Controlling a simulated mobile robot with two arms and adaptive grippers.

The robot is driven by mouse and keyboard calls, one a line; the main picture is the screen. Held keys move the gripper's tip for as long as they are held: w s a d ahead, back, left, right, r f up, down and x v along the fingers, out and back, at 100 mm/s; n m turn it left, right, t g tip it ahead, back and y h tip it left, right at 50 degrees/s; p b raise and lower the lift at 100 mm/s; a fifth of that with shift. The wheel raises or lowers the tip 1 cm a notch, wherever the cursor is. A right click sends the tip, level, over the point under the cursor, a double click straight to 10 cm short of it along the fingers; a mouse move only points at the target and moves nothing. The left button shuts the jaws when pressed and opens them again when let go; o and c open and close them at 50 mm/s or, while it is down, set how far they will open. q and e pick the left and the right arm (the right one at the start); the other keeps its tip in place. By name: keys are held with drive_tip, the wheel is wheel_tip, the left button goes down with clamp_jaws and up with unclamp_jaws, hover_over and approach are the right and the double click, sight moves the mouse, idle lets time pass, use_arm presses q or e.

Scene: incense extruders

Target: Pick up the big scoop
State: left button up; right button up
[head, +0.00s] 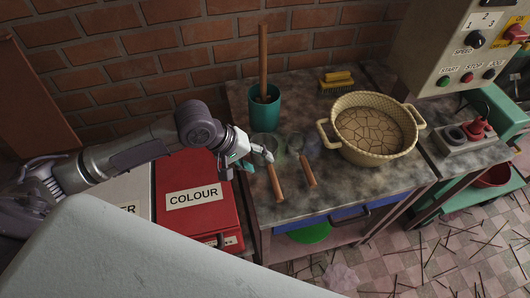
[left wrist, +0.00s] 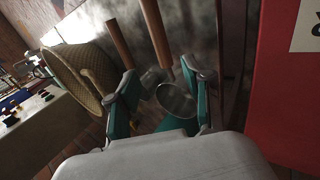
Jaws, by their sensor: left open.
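Two scoops with wooden handles lie on the worktop. That bowl looks the larger. The other scoop's handle (left wrist: 118,44) is to its left, its bowl partly behind a finger. My right gripper is not in view.
A wicker basket (head: 348,106) stands right of the scoops. A teal pot (head: 264,116) holding a wooden stick stands behind them. A red box marked COLOUR (head: 181,224) is left of the worktop (head: 350,193). The control panel (head: 462,72) is at the upper right.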

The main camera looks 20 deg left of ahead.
sight(269, 169)
use_arm(q)
drive_tip(key=x, duration=0.2)
drive_tip(key=shift+w+d+f, duration=0.1)
drive_tip(key=shift+w+f, duration=0.1)
drive_tip(key=shift+w+d+f, duration=0.1)
drive_tip(key=shift+w+f, duration=0.05)
drive_tip(key=shift+f, duration=0.05)
drive_tip(key=x, duration=0.4)
drive_tip(key=shift+a+f+p, duration=0.25)
drive_tip(key=shift+p, duration=0.1)
drive_tip(key=shift+d+f, duration=0.15)
drive_tip(key=shift+f, duration=0.25)
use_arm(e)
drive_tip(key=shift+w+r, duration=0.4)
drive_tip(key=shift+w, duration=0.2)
use_arm(q)
clamp_jaws()
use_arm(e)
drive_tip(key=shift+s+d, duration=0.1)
